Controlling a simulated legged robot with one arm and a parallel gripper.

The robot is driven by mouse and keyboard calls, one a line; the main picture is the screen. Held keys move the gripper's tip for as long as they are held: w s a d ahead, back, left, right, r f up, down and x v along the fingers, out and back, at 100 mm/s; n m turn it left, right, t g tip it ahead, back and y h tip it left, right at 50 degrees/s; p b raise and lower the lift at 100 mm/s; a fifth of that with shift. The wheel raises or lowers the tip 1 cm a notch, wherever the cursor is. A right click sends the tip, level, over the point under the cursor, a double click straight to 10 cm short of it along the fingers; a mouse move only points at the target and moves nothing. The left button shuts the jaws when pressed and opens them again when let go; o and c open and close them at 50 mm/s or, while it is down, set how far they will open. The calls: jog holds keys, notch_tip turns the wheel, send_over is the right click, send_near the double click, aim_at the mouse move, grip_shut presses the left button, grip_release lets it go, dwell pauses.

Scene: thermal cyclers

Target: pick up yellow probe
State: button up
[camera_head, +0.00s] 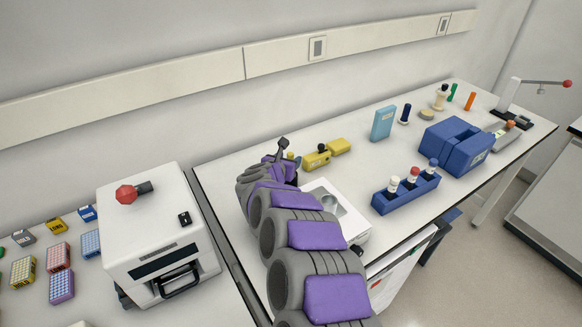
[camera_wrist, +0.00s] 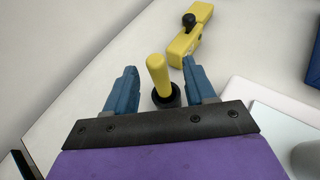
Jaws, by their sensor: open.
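The yellow probe (camera_wrist: 158,76) stands in a black round base (camera_wrist: 167,98) on the white table in the wrist view. My gripper (camera_wrist: 160,82) is open, with one blue finger to the left of the probe and one to the right. The probe shows between the fingers, with gaps on both sides, and I see no contact. In the head view, a small yellow tip (camera_head: 290,155) shows by the end of my arm, and my arm hides most of that spot.
A yellow box (camera_head: 317,160) with a black knob lies just beyond my gripper. A white device (camera_head: 357,232) stands right of my arm. A blue rack (camera_head: 404,193) with several vials and a blue container (camera_head: 456,147) are further right. A white machine (camera_head: 150,215) stands left.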

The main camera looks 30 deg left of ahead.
aim_at(290, 157)
jog(key=w+p, duration=0.1)
jog(key=w+a+f+p, duration=0.1)
jog(key=p, duration=0.1)
jog(key=shift+w+a, duration=0.15)
jog(key=shift+w+d+f+p, duration=0.25)
jog(key=shift+w+p, duration=0.3)
jog(key=shift+p, duration=0.15)
jog(key=shift+a+f, duration=0.1)
jog(key=shift+a, duration=0.1)
grip_shut()
